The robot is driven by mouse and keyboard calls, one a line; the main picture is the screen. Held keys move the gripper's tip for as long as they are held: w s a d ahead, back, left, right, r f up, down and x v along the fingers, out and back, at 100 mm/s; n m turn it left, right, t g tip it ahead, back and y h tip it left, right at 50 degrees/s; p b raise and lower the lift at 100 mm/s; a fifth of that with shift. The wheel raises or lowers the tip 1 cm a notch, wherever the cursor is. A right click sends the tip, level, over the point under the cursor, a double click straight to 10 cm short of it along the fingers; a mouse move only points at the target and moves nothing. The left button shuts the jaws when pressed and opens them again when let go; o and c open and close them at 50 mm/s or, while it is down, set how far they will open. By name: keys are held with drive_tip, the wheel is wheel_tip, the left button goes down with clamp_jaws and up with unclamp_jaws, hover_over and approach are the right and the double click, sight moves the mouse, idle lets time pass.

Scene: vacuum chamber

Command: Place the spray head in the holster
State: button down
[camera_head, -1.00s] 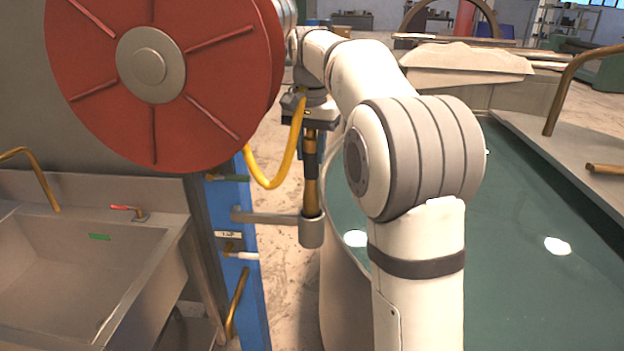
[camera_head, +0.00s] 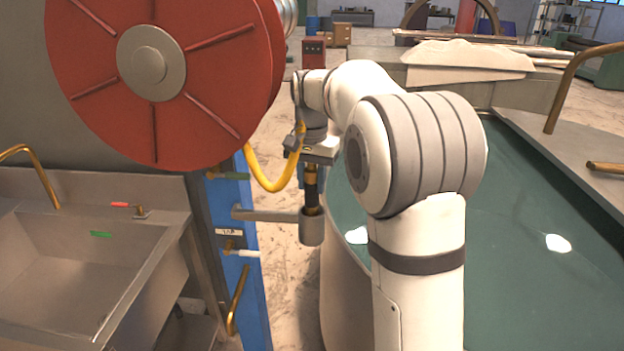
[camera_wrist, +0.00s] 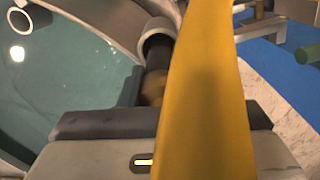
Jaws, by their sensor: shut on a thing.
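The spray head (camera_head: 312,188) is a slim upright wand in black and brass, with a yellow hose (camera_head: 272,184) at its top. My gripper (camera_head: 314,158) is shut on its upper part, above the holster. The holster (camera_head: 312,230) is a grey cup on the end of a horizontal bracket. The wand's lower part is inside the cup, with the black section just above the rim. In the wrist view the dark wand (camera_wrist: 155,82) runs into the holster ring (camera_wrist: 158,36). The hose crosses in front and hides part of both.
A large red hose reel (camera_head: 160,70) hangs at upper left, close to my arm. A blue panel (camera_head: 228,200) with valves carries the bracket. A steel sink (camera_head: 80,270) is at lower left. A tank of green-blue liquid (camera_head: 530,270) lies to the right.

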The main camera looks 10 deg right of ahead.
drive_tip(key=c, duration=1.1)
unclamp_jaws()
drive_tip(key=shift+o, duration=0.2)
wheel_tip(320, 180, up, 12)
drive_tip(key=shift+r, duration=0.15)
drive_tip(key=s+f+n+t, duration=0.2)
drive_tip(key=s+f+n, duration=0.15)
drive_tip(key=s, duration=1.05)
drive_tip(key=s+f+n+t+b, duration=0.1)
drive_tip(key=s+f+n+b, duration=0.1)
drive_tip(key=s+f, duration=1.3)
drive_tip(key=shift+f+n+b, duration=0.4)
drive_tip(key=shift+f+n, duration=0.25)
drive_tip(key=shift+f, duration=0.5)
